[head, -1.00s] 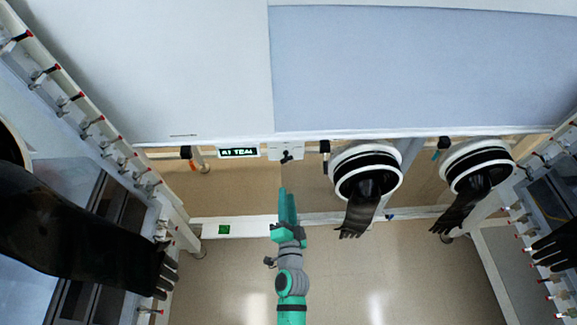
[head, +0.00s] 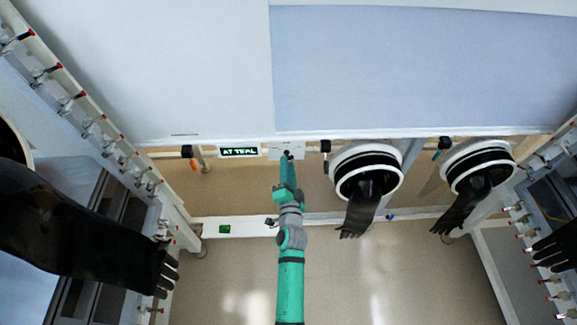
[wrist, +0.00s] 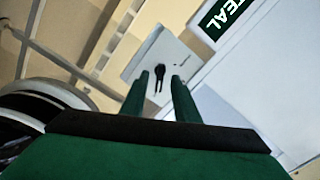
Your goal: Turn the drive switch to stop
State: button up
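The drive switch is a small black knob (wrist: 157,68) on a white box (wrist: 178,50) in the wrist view. In the head view the white box (head: 274,152) sits under the front edge of the pale cabinet, with the dark knob (head: 289,155) on it. My green gripper (head: 287,162) reaches up to the box from below. In the wrist view my gripper (wrist: 160,80) is open, its two fingers apart. The knob appears in the gap between the fingertips. I cannot tell whether they touch it. Marks beside the knob are too small to read.
A black handle (head: 325,147) hangs just right of the box. Two glove ports with black gloves, one port (head: 367,170) nearer, stand further right. A big black glove (head: 80,235) juts in at left.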

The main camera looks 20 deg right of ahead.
jog(key=shift+w+d, duration=0.15)
jog(key=shift+w, duration=0.1)
grip_shut()
jog(key=shift+d, duration=0.1)
jog(key=shift+w, duration=0.1)
